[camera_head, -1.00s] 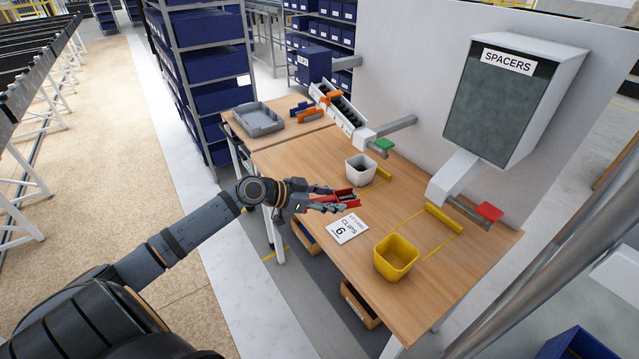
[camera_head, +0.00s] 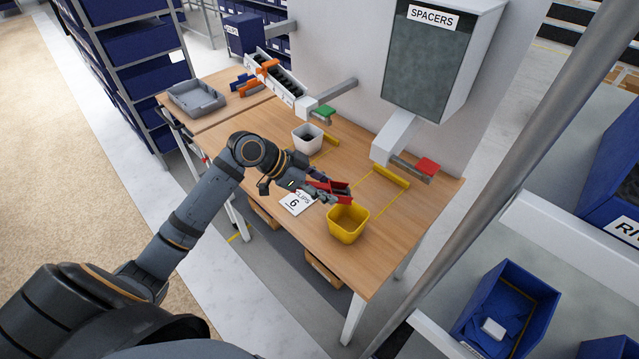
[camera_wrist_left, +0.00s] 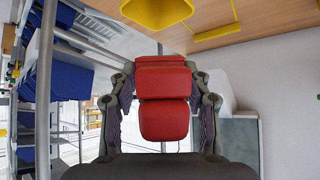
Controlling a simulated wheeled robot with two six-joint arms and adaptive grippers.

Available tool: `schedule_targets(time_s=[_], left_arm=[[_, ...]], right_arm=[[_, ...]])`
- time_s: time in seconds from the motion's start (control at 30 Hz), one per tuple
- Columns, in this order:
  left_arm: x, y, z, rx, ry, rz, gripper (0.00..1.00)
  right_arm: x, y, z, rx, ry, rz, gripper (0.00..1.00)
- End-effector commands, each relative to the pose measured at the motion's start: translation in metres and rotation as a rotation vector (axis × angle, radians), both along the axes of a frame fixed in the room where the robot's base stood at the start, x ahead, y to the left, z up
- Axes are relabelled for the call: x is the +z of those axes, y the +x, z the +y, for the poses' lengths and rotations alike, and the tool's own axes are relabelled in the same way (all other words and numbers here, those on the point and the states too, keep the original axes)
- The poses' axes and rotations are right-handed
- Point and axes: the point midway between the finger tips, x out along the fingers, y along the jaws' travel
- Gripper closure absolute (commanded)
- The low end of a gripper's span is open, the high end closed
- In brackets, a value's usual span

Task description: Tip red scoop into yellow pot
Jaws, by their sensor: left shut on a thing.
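The red scoop (camera_head: 330,188) is held by my left gripper (camera_head: 322,191) over the wooden table. In the left wrist view the scoop (camera_wrist_left: 164,100) sits between the two fingers of the left gripper (camera_wrist_left: 164,110), which touch it on both sides. The yellow pot (camera_head: 348,224) stands on the table just right of and below the scoop in the head view. In the left wrist view the yellow pot (camera_wrist_left: 157,10) is partly cut off at the top edge. The scoop's contents cannot be made out. My right gripper is not in view.
A white pot (camera_head: 308,138) stands further back on the table (camera_head: 380,260). A card (camera_head: 298,203) marked 6 lies beside the gripper. The spacers dispenser (camera_head: 432,65) has a red lever (camera_head: 426,166); a green lever (camera_head: 322,112) is further left. A grey tray (camera_head: 196,98) is at the far left.

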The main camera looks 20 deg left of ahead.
Motion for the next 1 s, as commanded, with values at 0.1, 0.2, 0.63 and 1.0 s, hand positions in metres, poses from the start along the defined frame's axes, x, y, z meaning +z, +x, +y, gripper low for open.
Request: schedule_targets(time_s=[0.1, 0.2, 0.63, 1.0], left_arm=[[0.002, 0.006, -0.01, 0.0, 0.088, 0.061, 0.94], [-0.003, 0.009, -0.016, -0.001, 0.177, 0.121, 0.94], [0.009, 0.019, -0.029, 0.001, 0.417, 0.278, 0.94], [0.008, 0.021, -0.033, 0.0, 0.485, 0.319, 0.94]], right_arm=[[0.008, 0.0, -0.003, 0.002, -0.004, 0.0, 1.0], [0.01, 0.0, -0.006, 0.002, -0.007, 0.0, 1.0], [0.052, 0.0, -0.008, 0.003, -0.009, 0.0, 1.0], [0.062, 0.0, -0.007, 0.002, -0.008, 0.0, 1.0]])
